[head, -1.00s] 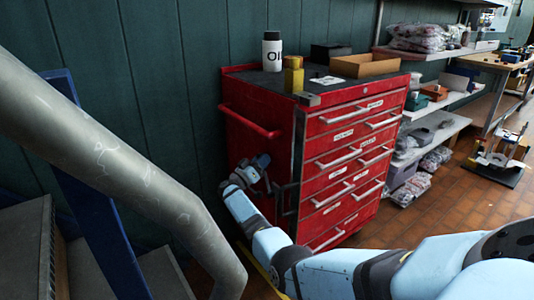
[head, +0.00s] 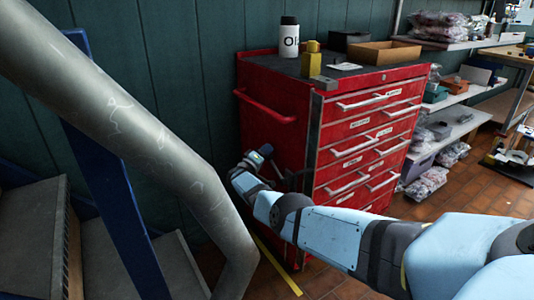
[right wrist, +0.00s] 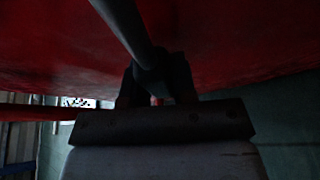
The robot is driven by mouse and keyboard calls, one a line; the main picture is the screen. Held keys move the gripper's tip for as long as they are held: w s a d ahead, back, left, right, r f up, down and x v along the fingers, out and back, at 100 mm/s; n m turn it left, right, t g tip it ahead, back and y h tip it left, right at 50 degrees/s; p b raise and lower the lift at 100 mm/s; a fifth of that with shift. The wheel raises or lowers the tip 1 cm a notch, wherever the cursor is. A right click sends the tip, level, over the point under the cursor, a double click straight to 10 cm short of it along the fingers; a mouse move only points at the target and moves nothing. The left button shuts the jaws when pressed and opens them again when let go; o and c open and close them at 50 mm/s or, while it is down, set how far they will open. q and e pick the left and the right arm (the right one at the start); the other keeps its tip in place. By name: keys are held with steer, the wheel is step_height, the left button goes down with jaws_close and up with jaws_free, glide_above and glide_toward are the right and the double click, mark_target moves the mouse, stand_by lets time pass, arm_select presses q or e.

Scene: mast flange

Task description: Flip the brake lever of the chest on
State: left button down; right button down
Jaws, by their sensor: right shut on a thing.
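The red chest (head: 345,140) stands against the green wall, its drawer fronts facing right and its push handle (head: 265,108) on the left side. My right gripper (head: 284,176) is low beside the chest's left side. In the right wrist view my right gripper (right wrist: 157,88) is shut on a dark round bar, the brake lever (right wrist: 122,22), which runs up and left out of the jaws, close under the chest's red surface (right wrist: 230,50). The lever's far end and pivot are hidden. My left gripper is not in view.
A thick grey pipe rail (head: 130,125) crosses the left foreground, beside a blue post and grey steps (head: 45,235). Shelves (head: 455,125) with bags fill the right.

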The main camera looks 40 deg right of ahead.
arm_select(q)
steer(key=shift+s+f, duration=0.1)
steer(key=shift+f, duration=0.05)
arm_select(e)
steer(key=shift+f, duration=0.1)
steer(key=c, duration=0.9)
jaws_free()
steer(key=shift+a, duration=0.15)
arm_select(q)
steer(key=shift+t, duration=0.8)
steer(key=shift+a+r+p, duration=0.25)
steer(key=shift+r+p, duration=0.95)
steer(key=shift+p, duration=0.1)
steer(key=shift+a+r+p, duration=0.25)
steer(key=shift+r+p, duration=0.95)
steer(key=shift+p, duration=0.1)
arm_select(e)
steer(key=shift+v, duration=6.75)
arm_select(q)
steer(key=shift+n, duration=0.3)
arm_select(e)
steer(key=shift+s, duration=0.1)
